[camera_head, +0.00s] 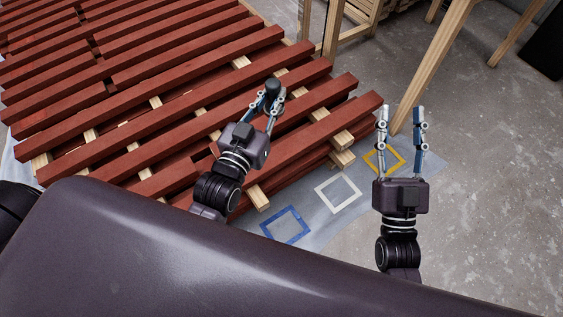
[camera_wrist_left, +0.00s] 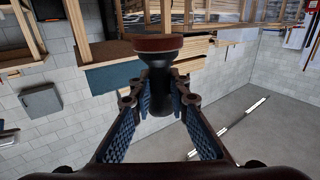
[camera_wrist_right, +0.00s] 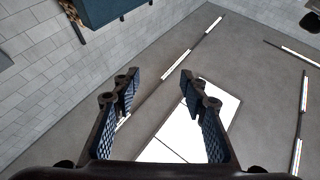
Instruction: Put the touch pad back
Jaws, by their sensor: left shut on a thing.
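The touch pad (camera_head: 272,86) is a small black knob held at the tips of my left gripper (camera_head: 267,100), over the red battens (camera_head: 225,75). In the left wrist view its dark handle (camera_wrist_left: 160,92) sits between the fingertips, with a wider reddish-brown disc (camera_wrist_left: 157,43) at its far end. My right gripper (camera_head: 401,112) is open and empty, above the floor sheet near the yellow taped square (camera_head: 372,167). A white taped square (camera_head: 329,183) and a blue taped square (camera_head: 277,215) lie beside it on the sheet. All three squares look empty.
The battens rest on pale wooden bearers (camera_head: 342,157) and fill the left and middle. A pale timber leg (camera_head: 433,65) rises close beyond my right gripper. The grey-blue sheet (camera_head: 312,228) lies along the battens' right end; bare concrete floor (camera_head: 490,170) is clear at right.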

